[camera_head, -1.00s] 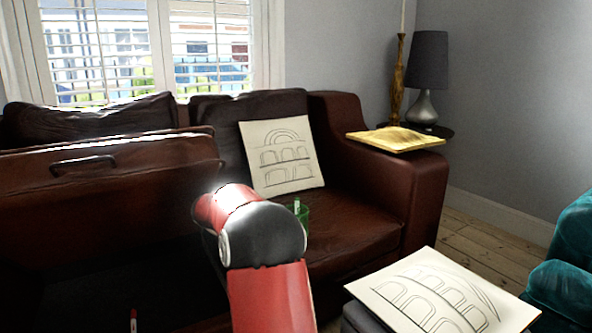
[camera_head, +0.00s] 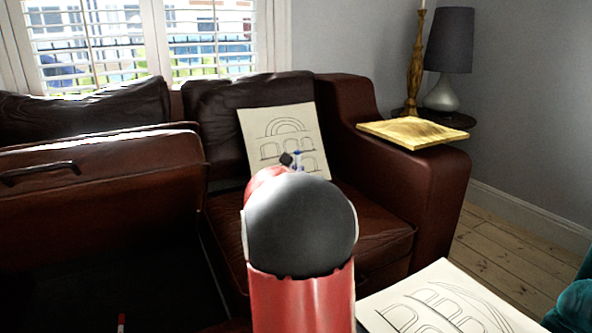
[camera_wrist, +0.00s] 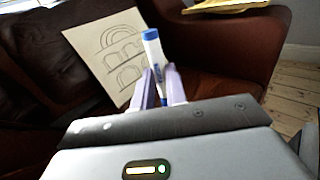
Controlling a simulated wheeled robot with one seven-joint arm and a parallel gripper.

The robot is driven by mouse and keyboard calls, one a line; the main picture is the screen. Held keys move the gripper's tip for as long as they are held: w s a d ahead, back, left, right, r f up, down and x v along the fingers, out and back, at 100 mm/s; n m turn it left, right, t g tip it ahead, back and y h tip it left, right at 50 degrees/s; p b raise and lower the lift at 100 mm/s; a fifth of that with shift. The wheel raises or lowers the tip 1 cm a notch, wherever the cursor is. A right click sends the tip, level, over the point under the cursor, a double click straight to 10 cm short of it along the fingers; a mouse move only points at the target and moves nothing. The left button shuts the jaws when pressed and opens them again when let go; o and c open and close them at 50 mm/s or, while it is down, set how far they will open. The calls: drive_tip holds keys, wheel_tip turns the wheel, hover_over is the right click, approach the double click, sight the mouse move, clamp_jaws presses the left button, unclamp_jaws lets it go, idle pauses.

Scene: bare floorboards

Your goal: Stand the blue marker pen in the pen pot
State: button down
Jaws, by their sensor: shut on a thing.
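The blue marker pen (camera_wrist: 154,50), white with a blue end, stands up between the two pale fingers of my gripper (camera_wrist: 160,82) in the wrist view. The fingers are shut on its lower part. In the head view a small part of the pen (camera_head: 299,158) shows above my arm, in front of the drawing propped on the sofa. My gripper is mostly hidden there behind my arm. The pen pot cannot be made out in either current view.
A brown leather sofa (camera_head: 385,240) carries a propped drawing (camera_head: 275,118). An open brown case (camera_head: 110,190) is at left, with a red-tipped object (camera_head: 121,322) below. Another drawing (camera_head: 440,305) lies at lower right.

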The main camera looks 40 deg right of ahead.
wheel_tip(320, 180, down, 12)
drive_tip(key=b, duration=0.5)
idle(0.7)
drive_tip(key=c, duration=1.3)
unclamp_jaws()
drive_tip(key=shift+c, duration=0.2)
drive_tip(key=shift+a, duration=0.1)
drive_tip(key=v, duration=0.7)
drive_tip(key=shift+s+a, duration=0.15)
drive_tip(key=shift+a, duration=0.2)
